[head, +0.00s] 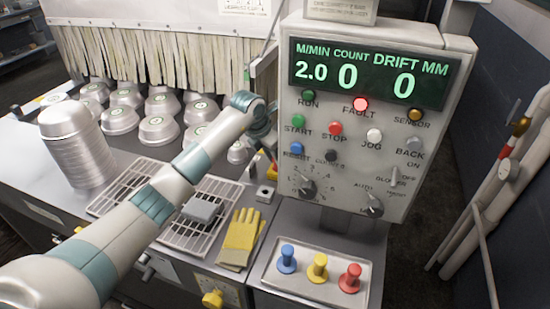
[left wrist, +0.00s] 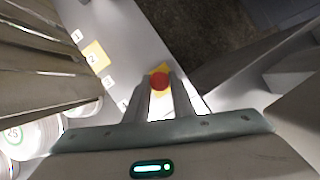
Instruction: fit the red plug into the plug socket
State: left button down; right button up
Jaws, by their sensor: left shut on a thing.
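The red plug (head: 350,278) stands upright in a shallow tray (head: 264,276) at the front, right of a yellow and a blue plug. A small grey block with a dark hole (head: 265,193) sits on the worktop near the control box and may be the plug socket. My left gripper (head: 271,160) is at the worktop's far edge, beyond this block and away from the red plug. In the left wrist view its fingers (left wrist: 163,97) are shut on a round red knob (left wrist: 159,81) on a yellow base. The fingertips are partly hidden in the head view. My right gripper is not in view.
The control box (head: 375,120) stands behind the tray, with its red FAULT lamp lit. Yellow gloves (head: 242,237) lie left of the tray. A wire rack (head: 130,186) bears a grey block. Stacked pans (head: 75,148) and several upturned pans stand at left.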

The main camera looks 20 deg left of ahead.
pick_arm(q)
jog(key=c, duration=1.4)
grip_release()
jog(key=shift+c, duration=0.2)
jog(key=shift+s+a+r+b, duration=0.15)
jog(key=shift+r+b, duration=0.15)
jog(key=shift+r, duration=0.25)
jog(key=b+v, duration=0.5)
jog(key=v, duration=1.1)
jog(key=shift+s+r, duration=0.1)
jog(key=shift+r, duration=0.05)
